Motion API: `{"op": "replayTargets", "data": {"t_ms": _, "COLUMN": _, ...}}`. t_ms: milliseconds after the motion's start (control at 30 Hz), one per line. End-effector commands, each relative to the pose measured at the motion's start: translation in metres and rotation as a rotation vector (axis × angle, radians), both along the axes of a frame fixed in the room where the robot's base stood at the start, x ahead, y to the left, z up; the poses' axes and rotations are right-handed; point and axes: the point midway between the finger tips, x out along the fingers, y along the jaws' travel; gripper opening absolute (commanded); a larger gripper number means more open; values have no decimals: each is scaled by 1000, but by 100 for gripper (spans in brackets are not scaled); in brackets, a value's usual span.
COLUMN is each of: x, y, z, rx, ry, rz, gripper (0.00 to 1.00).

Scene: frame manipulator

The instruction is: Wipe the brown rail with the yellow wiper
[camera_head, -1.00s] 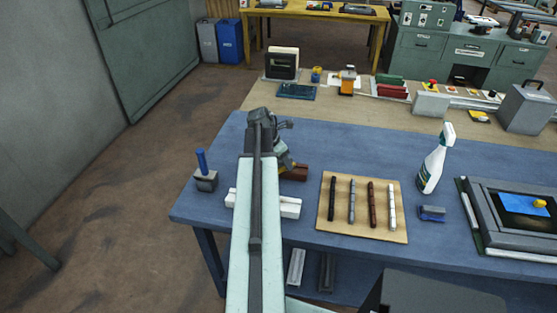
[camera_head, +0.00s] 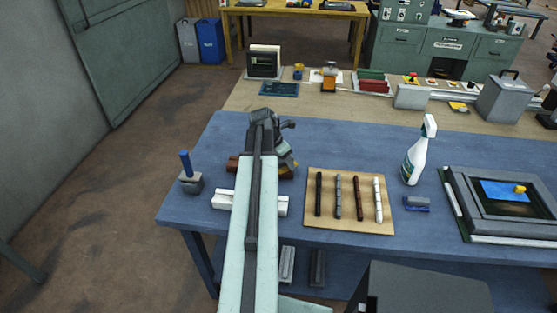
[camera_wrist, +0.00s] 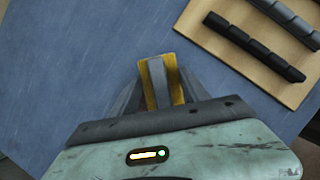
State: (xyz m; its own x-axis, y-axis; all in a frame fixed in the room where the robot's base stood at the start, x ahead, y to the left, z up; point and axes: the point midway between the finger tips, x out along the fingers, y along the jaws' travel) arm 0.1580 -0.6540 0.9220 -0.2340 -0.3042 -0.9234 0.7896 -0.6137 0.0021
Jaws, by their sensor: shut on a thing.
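The brown rail (camera_head: 234,164) lies on the blue table in the head view. Its left end shows on one side of my arm, and my arm hides its middle. My gripper (camera_head: 285,160) is over the right part of the rail in that view. In the wrist view my gripper (camera_wrist: 157,88) is shut on the yellow wiper (camera_wrist: 146,72), which shows on both sides of a grey finger. The rail cannot be made out in the wrist view, and whether the wiper touches it cannot be told.
A white rail (camera_head: 222,200) lies nearer, under my arm. A blue-handled tool (camera_head: 188,175) stands left. A wooden board (camera_head: 330,222) with several bars lies right, also in the wrist view (camera_wrist: 205,38). A spray bottle (camera_head: 416,155) and blue block (camera_head: 416,204) are beyond it.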

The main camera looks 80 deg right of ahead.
Motion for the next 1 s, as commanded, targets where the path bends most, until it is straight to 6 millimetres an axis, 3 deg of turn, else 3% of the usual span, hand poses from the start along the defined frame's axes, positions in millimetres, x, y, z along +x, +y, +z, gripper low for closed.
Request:
{"op": "replayTargets", "data": {"t_ms": 367, "x": -6, "y": 0, "z": 1, "rx": 2, "ry": 2, "rz": -1, "gripper": 21}}
{"op": "replayTargets", "data": {"t_ms": 733, "x": 27, "y": 4, "z": -3, "rx": 4, "ry": -1, "rz": 1, "gripper": 22}}
{"op": "replayTargets", "data": {"t_ms": 1000, "x": 34, "y": 5, "z": -3, "rx": 4, "ry": -4, "rz": 1, "gripper": 22}}
